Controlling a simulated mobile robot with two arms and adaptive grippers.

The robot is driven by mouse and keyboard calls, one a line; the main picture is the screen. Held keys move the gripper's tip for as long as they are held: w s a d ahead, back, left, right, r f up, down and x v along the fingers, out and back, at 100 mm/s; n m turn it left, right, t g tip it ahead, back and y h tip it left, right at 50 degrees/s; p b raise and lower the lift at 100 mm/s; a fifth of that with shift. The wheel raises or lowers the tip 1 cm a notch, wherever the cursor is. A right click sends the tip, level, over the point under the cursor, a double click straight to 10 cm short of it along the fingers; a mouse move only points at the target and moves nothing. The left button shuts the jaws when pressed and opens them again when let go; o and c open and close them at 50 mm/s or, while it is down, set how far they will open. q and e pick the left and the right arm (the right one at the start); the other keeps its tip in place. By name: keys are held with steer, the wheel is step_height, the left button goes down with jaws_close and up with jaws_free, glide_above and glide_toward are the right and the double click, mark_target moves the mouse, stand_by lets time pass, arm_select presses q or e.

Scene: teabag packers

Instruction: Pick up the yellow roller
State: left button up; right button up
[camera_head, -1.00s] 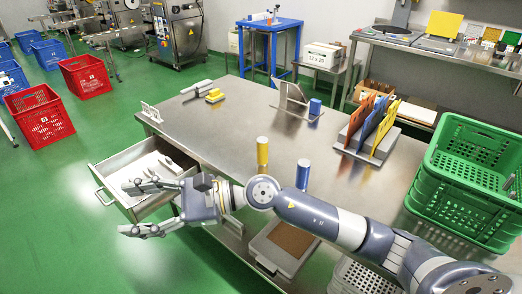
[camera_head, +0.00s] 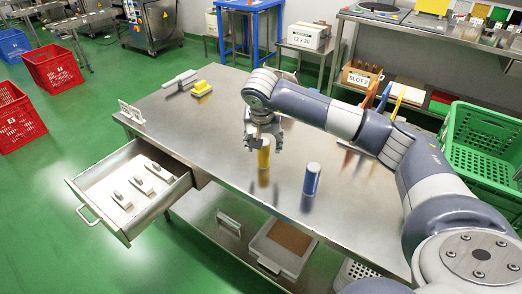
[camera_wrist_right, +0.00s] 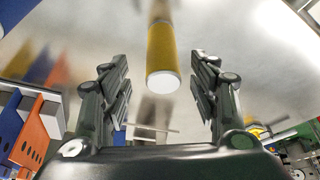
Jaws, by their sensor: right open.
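The fingers are open, and I see no contact with the roller. My left gripper is not in view.
A blue roller (camera_head: 312,178) stands to the right of the yellow one. An open drawer (camera_head: 93,200) juts from the table's left front. A green crate (camera_head: 480,140) stands at the right.

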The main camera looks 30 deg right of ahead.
mark_target(264, 152)
steer(key=x, duration=0.2)
steer(key=shift+w+f, duration=0.1)
steer(key=shift+f, duration=0.2)
steer(key=shift+w+d+f, duration=0.1)
steer(key=shift+w+f, duration=0.05)
steer(key=shift+f, duration=0.15)
steer(key=p+x, duration=0.1)
steer(key=x, duration=0.4)
steer(key=shift+w+r, duration=0.15)
steer(key=c, duration=0.4)
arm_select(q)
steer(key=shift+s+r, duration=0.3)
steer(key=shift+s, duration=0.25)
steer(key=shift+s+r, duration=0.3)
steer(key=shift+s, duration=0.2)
arm_select(e)
steer(key=c, duration=0.9)
